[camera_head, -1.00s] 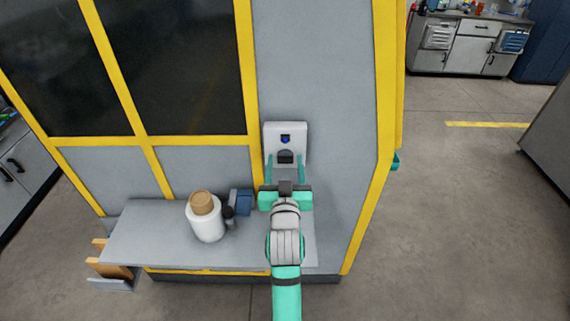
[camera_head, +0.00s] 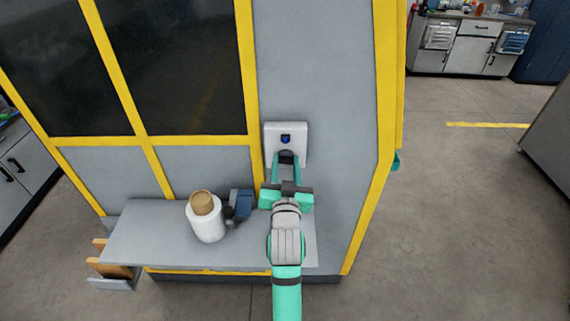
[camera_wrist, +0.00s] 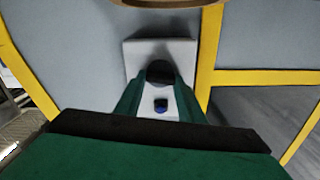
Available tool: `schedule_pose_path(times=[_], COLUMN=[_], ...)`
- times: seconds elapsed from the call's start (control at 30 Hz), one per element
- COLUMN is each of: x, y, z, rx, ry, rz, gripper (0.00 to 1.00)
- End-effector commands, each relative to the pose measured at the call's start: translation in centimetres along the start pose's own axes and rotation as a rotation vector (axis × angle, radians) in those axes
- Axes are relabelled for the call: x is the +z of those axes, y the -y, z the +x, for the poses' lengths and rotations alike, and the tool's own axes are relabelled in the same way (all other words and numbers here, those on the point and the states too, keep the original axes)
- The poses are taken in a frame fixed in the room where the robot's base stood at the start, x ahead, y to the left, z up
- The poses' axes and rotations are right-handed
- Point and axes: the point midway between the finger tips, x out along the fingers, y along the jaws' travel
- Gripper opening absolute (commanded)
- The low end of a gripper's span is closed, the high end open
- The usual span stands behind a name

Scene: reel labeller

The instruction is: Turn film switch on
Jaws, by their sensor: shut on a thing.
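The film switch is a white box with a dark knob and a small blue mark, mounted on the grey machine panel. In the head view the white switch box (camera_head: 298,131) is upright, with its blue mark above the dark knob (camera_head: 286,156). My gripper (camera_head: 286,163) reaches up to it from below, its two teal fingers shut on the knob. In the wrist view the white box (camera_wrist: 186,50) and the dark knob (camera_wrist: 160,71) show between the green fingers (camera_wrist: 158,82). The fingers partly hide the knob's sides, and its turn angle is hard to tell.
A grey shelf (camera_head: 150,232) juts out below the switch. Yellow frame bars (camera_head: 360,220) edge the panel. The floor on the right is clear.

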Motion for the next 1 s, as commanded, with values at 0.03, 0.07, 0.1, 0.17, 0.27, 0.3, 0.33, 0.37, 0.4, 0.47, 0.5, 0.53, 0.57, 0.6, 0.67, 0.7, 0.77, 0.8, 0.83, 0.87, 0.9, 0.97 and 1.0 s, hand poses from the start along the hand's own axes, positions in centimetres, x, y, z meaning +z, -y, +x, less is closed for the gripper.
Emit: schedule_pose_path(times=[0.03, 0.07, 0.1, 0.17, 0.27, 0.3, 0.33, 0.37, 0.4, 0.47, 0.5, 0.53, 0.57, 0.6, 0.67, 0.7, 0.77, 0.8, 0.83, 0.87, 0.9, 0.97, 1.0], x=[0.01, 0.02, 0.03, 0.02, 0.04, 0.04, 0.04, 0.05, 0.07, 0.07, 0.08, 0.08, 0.09, 0.10, 0.11, 0.13, 0.16, 0.18, 0.19, 0.21, 0.23, 0.27, 0.29], y=[-0.03, -0.03, 0.01, -0.07, -0.06, -0.13, -0.17, -0.16, -0.14, -0.20, -0.24, -0.24, -0.24, -0.28, -0.33, -0.33, -0.33, -0.34, -0.34, -0.34, -0.32, -0.31, -0.32], z=[-0.01, -0.01, -0.01, -0.01, -0.01, -0.01, -0.01, -0.01, -0.01, -0.01, -0.01, -0.01, 0.00, 0.00, 0.01, 0.01, 0.01, 0.01, 0.01, 0.00, -0.01, -0.02, -0.03], rx=[0.000, 0.000, -0.001, 0.000, -0.001, 0.000, 0.001, 0.000, -0.001, 0.000, 0.000, 0.000, 0.000, 0.000, 0.000, 0.000, 0.000, 0.000, 0.000, 0.000, 0.000, 0.000, 0.000], ry=[0.000, 0.000, 0.000, 0.000, 0.000, 0.000, 0.000, 0.000, 0.000, 0.000, 0.000, 0.000, 0.000, 0.000, 0.000, 0.000, 0.000, 0.001, 0.001, 0.001, 0.001, 0.001, 0.002], rz=[0.037, 0.062, 0.097, 0.154, 0.249, 0.288, 0.316, 0.345, 0.383, 0.440, 0.479, 0.507, 0.535, 0.573, 0.630, 0.668, 0.725, 0.763, 0.792, 0.820, 0.858, 0.915, 0.952], gripper=[0.13, 0.13, 0.13, 0.13, 0.13, 0.13, 0.13, 0.13, 0.13, 0.13, 0.13, 0.13, 0.13, 0.13, 0.13, 0.13, 0.13, 0.13, 0.13, 0.13, 0.13, 0.13, 0.13])
